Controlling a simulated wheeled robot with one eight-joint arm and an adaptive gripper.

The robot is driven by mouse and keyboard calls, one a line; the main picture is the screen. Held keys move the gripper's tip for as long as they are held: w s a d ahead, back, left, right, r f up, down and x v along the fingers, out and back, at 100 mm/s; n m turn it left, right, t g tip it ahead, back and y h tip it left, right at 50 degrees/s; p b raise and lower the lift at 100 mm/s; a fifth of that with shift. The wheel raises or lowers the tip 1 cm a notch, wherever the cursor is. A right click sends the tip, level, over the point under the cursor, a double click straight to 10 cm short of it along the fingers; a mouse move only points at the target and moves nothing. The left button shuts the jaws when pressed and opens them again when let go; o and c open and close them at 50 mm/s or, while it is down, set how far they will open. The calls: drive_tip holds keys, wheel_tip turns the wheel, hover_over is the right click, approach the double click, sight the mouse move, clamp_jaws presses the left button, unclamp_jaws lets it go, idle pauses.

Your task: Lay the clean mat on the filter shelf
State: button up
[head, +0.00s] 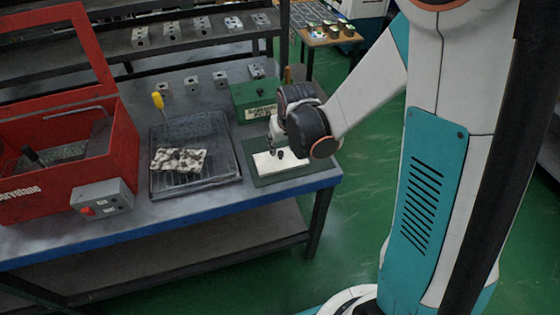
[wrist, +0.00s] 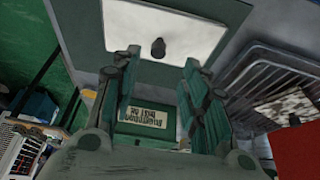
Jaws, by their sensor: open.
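The clean white mat (head: 266,163) lies on a dark green pad (head: 287,178) at the bench's front right corner. In the wrist view the white mat (wrist: 195,28) carries a small dark knob (wrist: 158,48) near its middle. My gripper (head: 273,144) is above the mat, its wrist hiding part of it. In the wrist view my gripper's fingers (wrist: 160,65) are apart, with nothing between them; the knob appears just beyond the tips. A wire rack in a dark tray (head: 228,160) stands to the left, with a mottled, dirty mat (head: 180,160) on it. I cannot tell whether this rack is the filter shelf.
A red washer box (head: 60,180) with a raised lid stands at the left. A green labelled box (head: 252,97) sits behind the pad. A yellow-handled tool (head: 158,101) stands at the tray's back. Several metal blocks (head: 192,83) line the bench's rear.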

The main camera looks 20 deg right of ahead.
sight(281, 153)
drive_tip(key=shift+d+b+x, duration=0.2)
drive_tip(key=shift+b+x, duration=1.25)
drive_tip(key=shift+x, duration=1.7)
drive_tip(key=shift+s, duration=0.25)
clamp_jaws()
